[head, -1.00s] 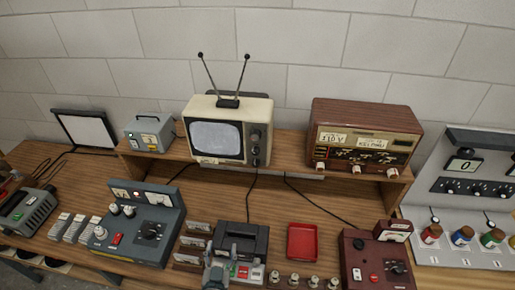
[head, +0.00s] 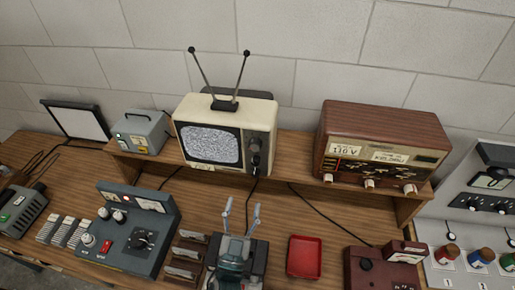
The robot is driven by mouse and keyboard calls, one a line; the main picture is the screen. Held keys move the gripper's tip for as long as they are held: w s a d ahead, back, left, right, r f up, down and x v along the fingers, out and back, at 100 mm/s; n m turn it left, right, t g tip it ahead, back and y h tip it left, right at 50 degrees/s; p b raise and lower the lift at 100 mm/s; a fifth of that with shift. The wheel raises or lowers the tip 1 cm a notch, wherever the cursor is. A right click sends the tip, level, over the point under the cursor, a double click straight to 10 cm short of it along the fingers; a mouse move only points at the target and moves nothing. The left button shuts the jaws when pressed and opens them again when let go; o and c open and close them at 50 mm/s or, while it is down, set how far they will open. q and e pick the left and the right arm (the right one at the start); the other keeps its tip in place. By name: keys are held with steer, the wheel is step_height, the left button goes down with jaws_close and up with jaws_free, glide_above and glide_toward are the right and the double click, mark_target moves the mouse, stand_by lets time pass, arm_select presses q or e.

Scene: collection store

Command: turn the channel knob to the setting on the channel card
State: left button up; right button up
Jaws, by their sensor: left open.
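The cream television (head: 262,115) stands on the raised wooden shelf, with two antenna rods on top. Its screen (head: 209,143) shows grey static. Dark knobs (head: 255,145) sit in a column right of the screen; their setting is too small to read. A small pale label (head: 204,167) is below the screen; I cannot tell whether it is the channel card. My left gripper (head: 241,212) points up from the bottom middle, fingers apart and empty, below and in front of the television, clear of the knobs. My right gripper is not in view.
A brown radio (head: 375,128) with a 110 V card stands right on the shelf. A red tray (head: 304,257) lies right of my gripper. A blue-grey meter box (head: 130,232) and small card holders (head: 185,262) are left. Cables cross the bench.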

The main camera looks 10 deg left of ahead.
arm_select(q)
steer(key=w+b, duration=0.1)
steer(key=p, duration=0.3)
glide_toward(255, 148)
steer(key=p+x, duration=0.2)
steer(key=x, duration=0.6)
steer(key=shift+d, duration=0.15)
steer(key=shift+w, duration=0.6)
steer(key=shift+a, duration=0.3)
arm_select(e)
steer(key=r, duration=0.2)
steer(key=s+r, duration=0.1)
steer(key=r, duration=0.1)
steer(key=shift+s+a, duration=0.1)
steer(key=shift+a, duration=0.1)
arm_select(q)
steer(key=shift+c, duration=0.9)
steer(key=shift+d+r, duration=0.1)
steer(key=c, duration=1)
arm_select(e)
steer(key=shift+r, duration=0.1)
